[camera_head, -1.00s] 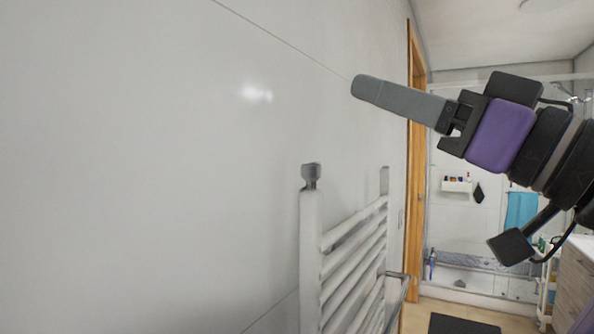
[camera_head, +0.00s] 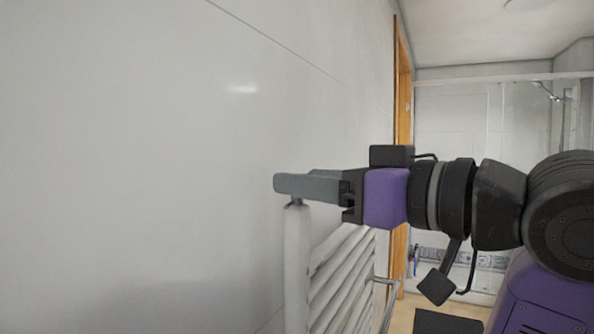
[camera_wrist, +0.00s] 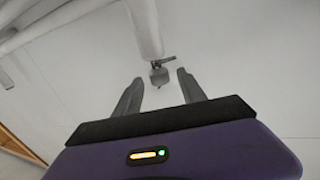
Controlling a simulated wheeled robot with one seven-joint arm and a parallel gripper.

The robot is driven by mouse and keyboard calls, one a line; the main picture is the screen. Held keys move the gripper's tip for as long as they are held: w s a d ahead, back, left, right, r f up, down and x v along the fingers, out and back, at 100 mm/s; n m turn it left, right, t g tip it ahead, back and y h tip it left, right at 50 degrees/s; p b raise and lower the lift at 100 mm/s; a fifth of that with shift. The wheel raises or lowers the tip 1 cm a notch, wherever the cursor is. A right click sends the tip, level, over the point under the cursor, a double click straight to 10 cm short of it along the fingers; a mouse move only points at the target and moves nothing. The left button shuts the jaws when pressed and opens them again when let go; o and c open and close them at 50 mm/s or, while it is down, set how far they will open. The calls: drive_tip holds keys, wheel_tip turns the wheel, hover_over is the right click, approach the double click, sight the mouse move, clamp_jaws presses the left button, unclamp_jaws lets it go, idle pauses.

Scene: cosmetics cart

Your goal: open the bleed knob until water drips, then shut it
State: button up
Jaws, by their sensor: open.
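The grey bleed knob (camera_wrist: 159,77) is at the end of the white post of the towel radiator (camera_head: 297,265). In the wrist view it shows between my two fingertips, with a gap on each side. A small dark fitting (camera_wrist: 161,63) joins it to the post. My gripper (camera_head: 290,184) is open, with its grey fingers level at the top of the post. In the head view the fingers hide most of the knob. I see no water on it.
The radiator's slanted rails (camera_head: 340,270) run back from the post along the blank white wall (camera_head: 150,170). A wooden door frame (camera_head: 400,110) and a glass shower stand farther back. A dark mat (camera_head: 447,321) lies on the floor.

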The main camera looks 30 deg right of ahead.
drive_tip(key=shift+x, duration=1.2)
clamp_jaws()
